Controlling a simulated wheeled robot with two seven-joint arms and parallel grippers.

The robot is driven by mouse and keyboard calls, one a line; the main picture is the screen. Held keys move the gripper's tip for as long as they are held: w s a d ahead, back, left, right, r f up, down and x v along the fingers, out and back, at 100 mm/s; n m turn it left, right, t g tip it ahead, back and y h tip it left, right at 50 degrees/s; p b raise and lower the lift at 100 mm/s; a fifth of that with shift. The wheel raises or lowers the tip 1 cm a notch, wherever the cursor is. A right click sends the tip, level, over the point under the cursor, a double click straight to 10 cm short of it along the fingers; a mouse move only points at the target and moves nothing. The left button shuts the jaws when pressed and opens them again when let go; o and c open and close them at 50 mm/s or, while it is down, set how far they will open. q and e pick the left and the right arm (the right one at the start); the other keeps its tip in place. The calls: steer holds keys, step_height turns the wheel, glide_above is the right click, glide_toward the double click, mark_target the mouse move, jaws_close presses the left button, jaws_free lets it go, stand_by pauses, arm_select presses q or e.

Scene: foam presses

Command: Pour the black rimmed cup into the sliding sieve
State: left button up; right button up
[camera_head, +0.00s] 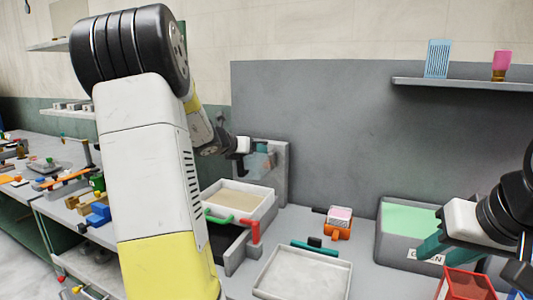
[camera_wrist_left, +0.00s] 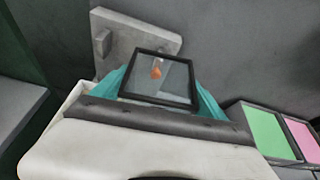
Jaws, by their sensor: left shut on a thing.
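My left gripper (camera_head: 260,150) is shut on the black rimmed cup (camera_wrist_left: 176,78), a clear cup with a square black rim; its teal fingers press on both sides. An orange bit shows in or through the cup; I cannot tell which. In the head view the cup (camera_head: 258,165) is a small see-through shape above and behind a pale tray with a beige inside (camera_head: 237,205). This tray, with a green handle (camera_head: 218,217) beside it, looks like the sliding sieve. My right gripper (camera_head: 447,252) has its teal fingers apart, at the right near a green-topped grey bin.
A grey upright plate (camera_head: 281,180) stands behind the cup. An empty white tray (camera_head: 303,275) lies in front, with a red handle (camera_head: 253,236) at its left. An orange holder (camera_head: 338,229), the green bin (camera_head: 390,245) and a red box (camera_head: 465,285) stand to the right.

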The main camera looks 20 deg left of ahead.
arm_select(q)
steer(key=shift+r+m, duration=0.2)
steer(key=shift+m, duration=0.2)
steer(key=shift+r, duration=0.1)
steer(key=shift+r, duration=1.4)
